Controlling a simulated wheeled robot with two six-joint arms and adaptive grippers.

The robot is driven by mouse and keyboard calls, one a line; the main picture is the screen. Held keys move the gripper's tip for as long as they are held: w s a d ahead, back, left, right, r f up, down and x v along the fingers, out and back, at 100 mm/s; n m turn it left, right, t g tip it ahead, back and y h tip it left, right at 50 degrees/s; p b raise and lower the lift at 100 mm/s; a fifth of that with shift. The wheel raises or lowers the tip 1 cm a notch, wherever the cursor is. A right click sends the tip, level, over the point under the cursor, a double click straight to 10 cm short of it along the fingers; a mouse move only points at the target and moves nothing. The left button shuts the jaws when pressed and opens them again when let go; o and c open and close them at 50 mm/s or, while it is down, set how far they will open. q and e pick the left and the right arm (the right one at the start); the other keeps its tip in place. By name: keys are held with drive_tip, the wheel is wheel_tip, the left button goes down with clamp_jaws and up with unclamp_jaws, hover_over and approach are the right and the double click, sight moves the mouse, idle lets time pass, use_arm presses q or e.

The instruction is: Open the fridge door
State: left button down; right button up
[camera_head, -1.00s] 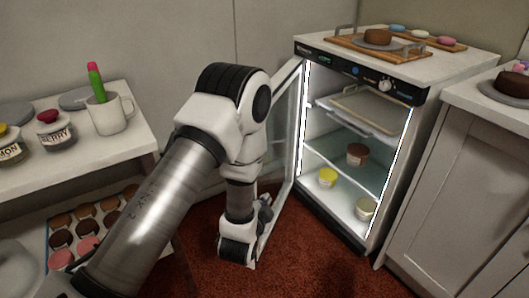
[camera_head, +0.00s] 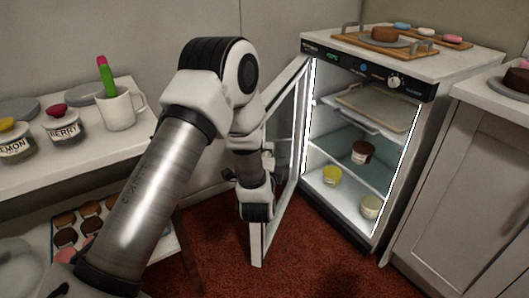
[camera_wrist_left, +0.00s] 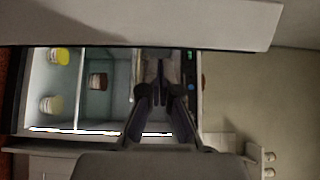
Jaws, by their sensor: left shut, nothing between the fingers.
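The small fridge (camera_head: 368,235) stands right of centre in the head view. Its glass door (camera_head: 257,245) with a pale frame stands swung out to the left, and the lit inside shows. My left gripper (camera_head: 268,158) is in front of the door, partly hidden by its own wrist; I cannot tell if it touches the door. In the left wrist view its fingers (camera_wrist_left: 159,72) are together and empty, in front of the sideways-looking fridge inside. A pale panel, likely the door (camera_wrist_left: 150,22), crosses the top there. My right gripper is not in view.
Inside the fridge are a tray (camera_head: 378,107), a brown jar (camera_head: 362,152), a yellow jar (camera_head: 331,175) and a pale jar (camera_head: 370,207). A cake board (camera_head: 382,46) lies on top. A shelf with a mug (camera_head: 118,110) is left; a cabinet (camera_head: 455,190) is right.

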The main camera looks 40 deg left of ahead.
use_arm(q)
drive_tip(key=shift+s+a, duration=0.15)
drive_tip(key=shift+a, duration=0.4)
